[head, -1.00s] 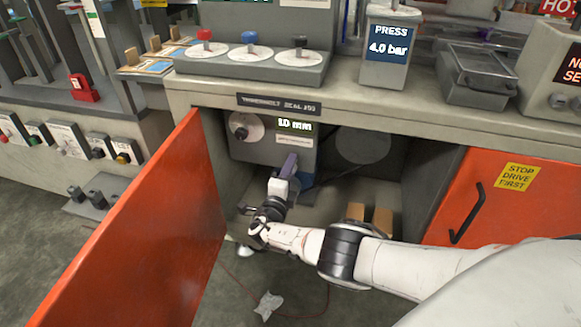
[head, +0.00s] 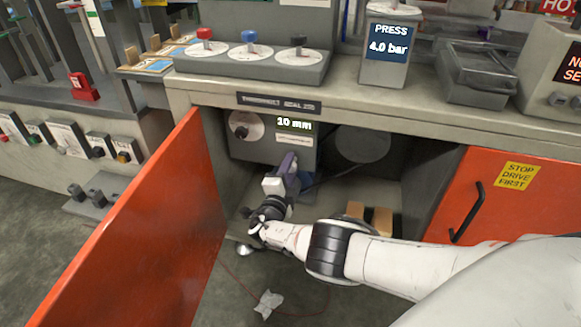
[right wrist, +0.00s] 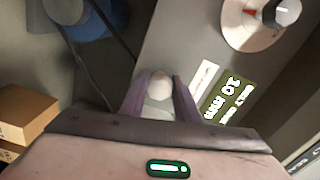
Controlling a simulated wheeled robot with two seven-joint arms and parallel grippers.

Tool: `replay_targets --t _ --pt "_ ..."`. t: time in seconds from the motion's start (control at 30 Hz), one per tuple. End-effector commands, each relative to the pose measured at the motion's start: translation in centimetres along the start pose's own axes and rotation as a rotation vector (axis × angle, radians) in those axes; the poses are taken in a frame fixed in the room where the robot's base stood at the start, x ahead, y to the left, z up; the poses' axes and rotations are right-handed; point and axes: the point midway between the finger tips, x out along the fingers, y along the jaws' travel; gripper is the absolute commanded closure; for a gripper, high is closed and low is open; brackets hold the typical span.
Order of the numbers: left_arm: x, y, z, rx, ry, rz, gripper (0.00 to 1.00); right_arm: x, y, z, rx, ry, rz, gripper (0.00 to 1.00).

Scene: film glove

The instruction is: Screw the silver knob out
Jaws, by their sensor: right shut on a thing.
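The silver knob (right wrist: 160,84) shows in the right wrist view as a pale rounded cap between my purple fingers, on the front of a grey unit (head: 270,148) inside the open cabinet. My right gripper (head: 288,164) reaches into the cabinet and is shut on the knob; the fingers also show in the right wrist view (right wrist: 160,92). In the head view the fingers hide the knob. The unit has a display (head: 294,124) reading about 10 mm and a white dial (head: 246,126) at its upper left. My left gripper is not in view.
An open orange door (head: 130,235) stands left of my right arm. A shut orange door (head: 500,200) is at the right. The worktop edge (head: 400,118) overhangs the opening. Brown blocks (head: 380,220) lie low in the cabinet. A dark cable (right wrist: 95,70) runs beside the unit.

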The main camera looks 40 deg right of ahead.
Motion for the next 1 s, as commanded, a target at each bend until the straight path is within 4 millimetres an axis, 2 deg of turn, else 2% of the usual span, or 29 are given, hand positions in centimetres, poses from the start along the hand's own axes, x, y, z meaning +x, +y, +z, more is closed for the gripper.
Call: replay_targets --t 0.07,0.1,0.17,0.2,0.47,0.57,0.7,1.0 --pt "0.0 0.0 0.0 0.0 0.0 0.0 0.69 0.1 0.0 -0.1 -0.003 0.001 -0.001 0.94" --pt "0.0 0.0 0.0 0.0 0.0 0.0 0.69 0.1 0.0 -0.1 -0.003 0.001 -0.001 0.65" --pt "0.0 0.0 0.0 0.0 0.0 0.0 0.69 0.1 0.0 -0.1 -0.003 0.001 -0.001 0.54" --pt "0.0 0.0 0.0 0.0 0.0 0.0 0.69 0.1 0.0 -0.1 -0.002 0.0 -0.001 0.52" --pt "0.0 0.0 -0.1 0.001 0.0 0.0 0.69 0.0 0.0 0.0 -0.001 0.0 -0.001 0.52" --pt "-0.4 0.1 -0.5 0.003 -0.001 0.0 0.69 -0.7 -0.2 0.0 -0.001 -0.002 0.001 0.52" --pt "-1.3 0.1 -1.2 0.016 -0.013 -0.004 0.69 -2.9 -0.5 -0.1 -0.002 -0.004 0.002 0.52" --pt "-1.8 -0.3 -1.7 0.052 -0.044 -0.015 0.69 -8.5 -0.3 -0.1 -0.002 -0.002 0.001 0.52"
